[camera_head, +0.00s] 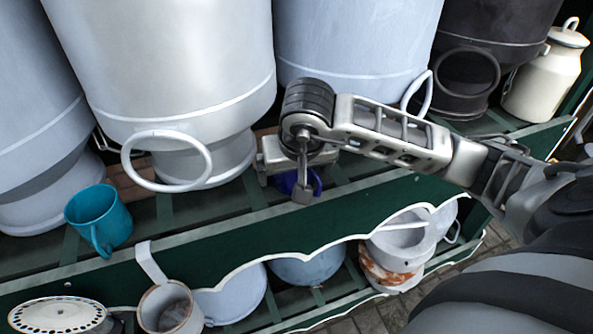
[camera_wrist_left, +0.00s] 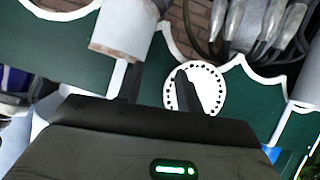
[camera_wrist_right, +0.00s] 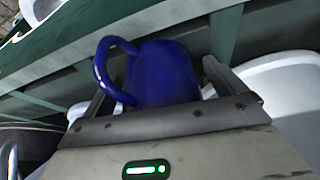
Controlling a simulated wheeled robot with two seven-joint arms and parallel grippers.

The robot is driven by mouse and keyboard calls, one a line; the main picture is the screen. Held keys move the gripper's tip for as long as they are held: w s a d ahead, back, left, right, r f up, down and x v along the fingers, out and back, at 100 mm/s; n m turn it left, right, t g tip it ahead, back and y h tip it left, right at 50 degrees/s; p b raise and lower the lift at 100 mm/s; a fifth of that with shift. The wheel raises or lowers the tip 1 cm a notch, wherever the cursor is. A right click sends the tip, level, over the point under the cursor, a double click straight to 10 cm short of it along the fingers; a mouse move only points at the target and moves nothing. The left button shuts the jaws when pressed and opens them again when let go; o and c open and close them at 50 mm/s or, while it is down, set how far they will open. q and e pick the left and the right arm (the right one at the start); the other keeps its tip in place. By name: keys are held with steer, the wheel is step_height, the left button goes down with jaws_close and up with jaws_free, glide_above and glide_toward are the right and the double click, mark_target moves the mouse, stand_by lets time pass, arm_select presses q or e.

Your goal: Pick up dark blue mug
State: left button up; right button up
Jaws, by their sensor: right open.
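The dark blue mug (camera_head: 287,182) is on the upper green shelf, mostly hidden behind my right gripper in the head view. In the right wrist view the mug (camera_wrist_right: 162,75) shows clearly, with its round handle at the left. My right gripper (camera_wrist_right: 158,82) is open, with one finger on each side of the mug. I cannot tell whether either finger touches it. My left gripper (camera_wrist_left: 158,85) is out of the head view. In its wrist view its fingers are apart with nothing held between them.
A teal mug (camera_head: 98,217) stands to the left on the upper shelf. Large grey churns (camera_head: 170,60) stand close behind. The lower shelf holds a metal cup (camera_head: 170,308), a dotted white colander (camera_head: 57,316) and a rusty pot (camera_head: 395,262). A scalloped green board (camera_head: 230,245) runs along the front.

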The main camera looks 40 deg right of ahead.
steer(key=c, duration=1.1)
steer(key=shift+r, duration=0.1)
steer(key=shift+c, duration=0.3)
